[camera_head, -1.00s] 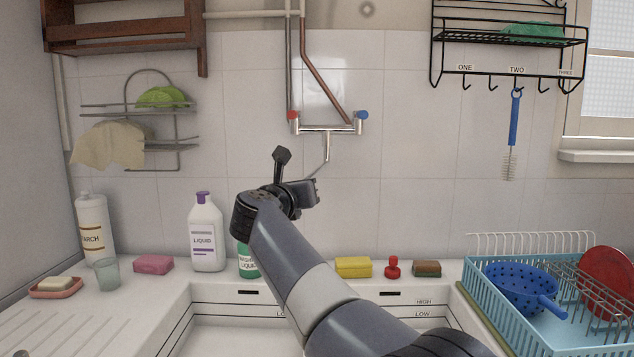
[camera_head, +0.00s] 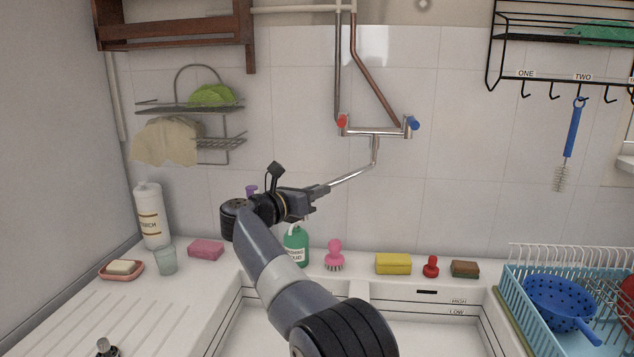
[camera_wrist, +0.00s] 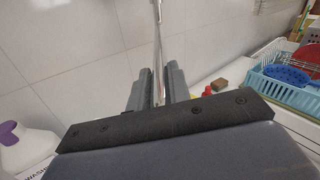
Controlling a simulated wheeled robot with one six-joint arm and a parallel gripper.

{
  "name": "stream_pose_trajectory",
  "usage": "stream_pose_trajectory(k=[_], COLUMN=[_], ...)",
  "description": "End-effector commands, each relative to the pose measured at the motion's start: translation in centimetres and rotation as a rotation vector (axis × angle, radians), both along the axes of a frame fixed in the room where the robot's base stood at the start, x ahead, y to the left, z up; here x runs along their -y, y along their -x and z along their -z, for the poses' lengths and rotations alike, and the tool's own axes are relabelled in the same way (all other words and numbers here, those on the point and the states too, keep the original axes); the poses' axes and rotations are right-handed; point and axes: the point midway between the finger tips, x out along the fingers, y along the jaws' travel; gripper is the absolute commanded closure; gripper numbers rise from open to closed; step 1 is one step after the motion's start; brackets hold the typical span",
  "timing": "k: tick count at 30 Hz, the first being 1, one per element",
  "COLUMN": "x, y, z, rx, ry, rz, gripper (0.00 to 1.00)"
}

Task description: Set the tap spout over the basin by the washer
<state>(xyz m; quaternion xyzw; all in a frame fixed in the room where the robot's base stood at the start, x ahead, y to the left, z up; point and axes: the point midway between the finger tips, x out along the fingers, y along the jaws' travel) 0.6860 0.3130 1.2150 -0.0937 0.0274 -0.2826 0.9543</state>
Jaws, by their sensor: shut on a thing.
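The wall tap (camera_head: 375,131) has a red and a blue handle, and its thin chrome spout (camera_head: 352,178) bends down and reaches to the lower left. My gripper (camera_head: 322,191) is shut on the spout near its free end; the wrist view shows the chrome tube (camera_wrist: 158,60) between the two fingers (camera_wrist: 158,88). The spout's tip is hidden by the gripper. Below are a left basin (camera_head: 255,335), partly covered by my arm, and a right basin (camera_head: 430,335), with level lines and HIGH and LOW marks. I cannot make out a washer in these views.
Behind the basins stand a green bottle (camera_head: 296,250), a pink brush (camera_head: 334,258), a yellow sponge (camera_head: 393,264), a red object (camera_head: 431,267) and a brown sponge (camera_head: 465,269). A blue dish rack (camera_head: 530,317) is at right. A wire shelf (camera_head: 190,108) hangs at left.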

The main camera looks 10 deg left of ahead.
Motion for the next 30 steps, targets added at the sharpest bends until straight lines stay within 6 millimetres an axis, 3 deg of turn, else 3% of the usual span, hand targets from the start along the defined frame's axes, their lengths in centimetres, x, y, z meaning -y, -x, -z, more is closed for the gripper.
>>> stream_pose_trajectory(k=[20, 21, 27, 30], x=[0.0, 0.0, 0.0, 0.0], y=[0.03, 0.03, 0.04, 0.04], z=[0.08, 0.09, 0.08, 0.07], rx=[0.0, -0.001, -0.001, 0.0], ry=[0.002, 0.003, 0.002, 0.001], rz=[0.026, 0.026, 0.026, 0.026], gripper=[1.0, 0.79, 0.63, 0.61])
